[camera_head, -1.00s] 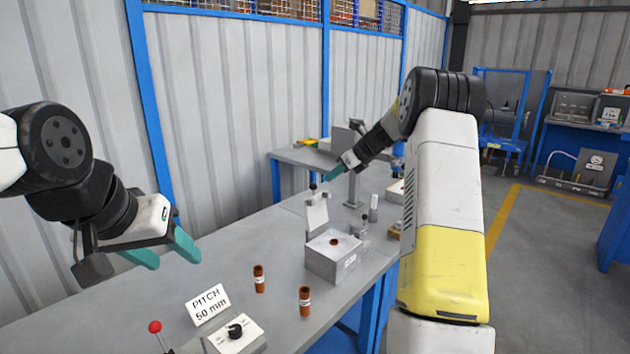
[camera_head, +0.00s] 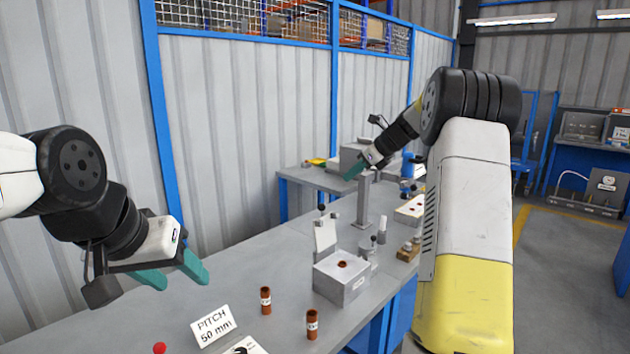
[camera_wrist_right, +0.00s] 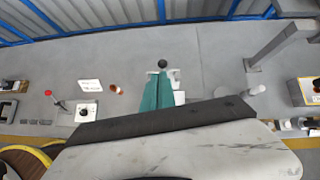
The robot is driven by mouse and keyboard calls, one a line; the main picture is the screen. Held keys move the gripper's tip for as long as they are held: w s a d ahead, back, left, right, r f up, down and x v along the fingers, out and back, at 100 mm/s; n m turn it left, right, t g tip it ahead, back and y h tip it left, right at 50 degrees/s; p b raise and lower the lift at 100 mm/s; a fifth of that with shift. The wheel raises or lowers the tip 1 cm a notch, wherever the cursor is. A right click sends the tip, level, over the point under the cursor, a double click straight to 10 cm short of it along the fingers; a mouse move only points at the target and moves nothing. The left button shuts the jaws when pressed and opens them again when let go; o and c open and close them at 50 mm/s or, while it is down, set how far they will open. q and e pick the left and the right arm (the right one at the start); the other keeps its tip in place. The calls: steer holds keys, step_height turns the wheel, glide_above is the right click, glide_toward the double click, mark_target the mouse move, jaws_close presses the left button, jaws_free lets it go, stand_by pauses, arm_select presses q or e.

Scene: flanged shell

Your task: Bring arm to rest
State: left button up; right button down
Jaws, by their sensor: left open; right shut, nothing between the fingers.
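My left gripper (camera_head: 172,272) is at the left of the head view, above the grey bench, with its teal fingers apart and nothing between them. My right arm rises on the right of the head view and reaches out over the far part of the bench. My right gripper (camera_head: 354,171) is small there, with its teal fingers together, beside a grey post. In the right wrist view my right gripper (camera_wrist_right: 158,88) shows its teal fingers closed and empty, with a dark knob beyond the tips.
A grey box (camera_head: 340,279) with a raised lid and a brown piece in its top stands on the bench (camera_head: 262,258). Two brown cylinders (camera_head: 266,300) (camera_head: 312,324) stand in front, near a "PITCH 50 mm" sign (camera_head: 213,326). A grey post (camera_head: 363,200) stands behind the box.

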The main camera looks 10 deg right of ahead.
steer(key=s+a+r+n+h, duration=0.1)
steer(key=s+a+r+n, duration=0.15)
steer(key=s+n, duration=0.4)
steer(key=s+a+r+n, duration=0.1)
steer(key=s+a+n, duration=0.2)
steer(key=s, duration=0.7)
steer(key=s+a+r+n+h, duration=0.1)
steer(key=s+a+r+n, duration=0.15)
steer(key=s+n, duration=0.4)
steer(key=s+a+f+n+h, duration=0.1)
steer(key=s+f+n, duration=0.2)
steer(key=s, duration=0.6)
steer(key=s+a+f+n+h, duration=0.1)
steer(key=s+f+n, duration=0.3)
steer(key=s+n, duration=0.3)
steer(key=shift+s+f+n, duration=0.15)
steer(key=shift+s+n, duration=0.25)
steer(key=shift+s, duration=0.85)
